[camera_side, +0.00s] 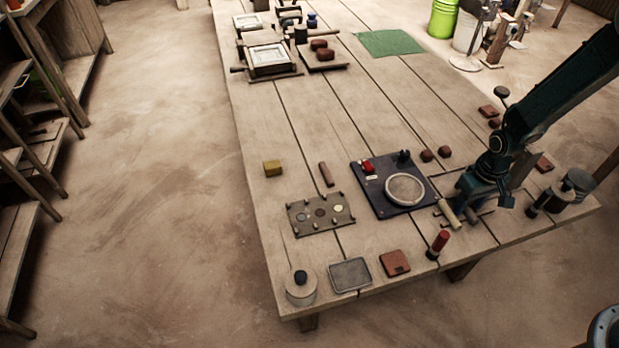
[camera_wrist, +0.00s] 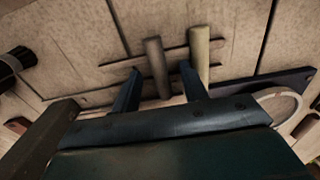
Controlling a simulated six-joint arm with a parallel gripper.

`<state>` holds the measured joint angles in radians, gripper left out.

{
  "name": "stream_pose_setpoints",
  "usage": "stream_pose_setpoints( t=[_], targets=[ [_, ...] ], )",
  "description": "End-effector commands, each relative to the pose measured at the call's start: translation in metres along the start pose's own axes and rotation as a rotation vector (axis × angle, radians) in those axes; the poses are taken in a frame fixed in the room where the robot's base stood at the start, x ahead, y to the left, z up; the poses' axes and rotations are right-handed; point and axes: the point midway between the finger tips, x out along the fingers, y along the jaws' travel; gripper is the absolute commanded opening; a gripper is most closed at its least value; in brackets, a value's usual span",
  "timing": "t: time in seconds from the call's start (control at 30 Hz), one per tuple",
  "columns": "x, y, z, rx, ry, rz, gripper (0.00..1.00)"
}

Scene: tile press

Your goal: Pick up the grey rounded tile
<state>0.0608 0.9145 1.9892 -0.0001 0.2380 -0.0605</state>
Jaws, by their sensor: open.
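A flat grey piece with rounded corners and a darker rim (camera_side: 350,275) lies near the table's front edge in the side view. It best fits the grey rounded tile. The grey piece is not in the wrist view.
A pale rod (camera_side: 447,212) lies beside my gripper. A red-handled tool (camera_side: 438,244) and a reddish tile (camera_side: 395,263) are nearer the front edge. A round pot (camera_side: 300,288) stands left of the grey piece. A pegged plate (camera_side: 320,214) lies behind it.

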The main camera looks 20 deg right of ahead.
Motion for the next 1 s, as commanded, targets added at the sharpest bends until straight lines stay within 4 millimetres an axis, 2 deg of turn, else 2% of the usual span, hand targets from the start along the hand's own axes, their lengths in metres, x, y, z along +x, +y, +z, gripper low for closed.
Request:
stream_pose_setpoints(
  t=[0.43, 0.6, 0.67, 1.0],
  targets=[
    [-0.0003, 0.0, -0.0001, 0.0, 0.0, 0.0, 0.44],
    [-0.0003, 0.0, -0.0001, 0.0, 0.0, 0.0, 0.1],
    [-0.0003, 0.0, 0.0, 0.0, 0.0, 0.0, 0.0],
    [-0.0011, 0.0, -0.0002, 0.0, 0.001, 0.0, 0.0]
  ],
)
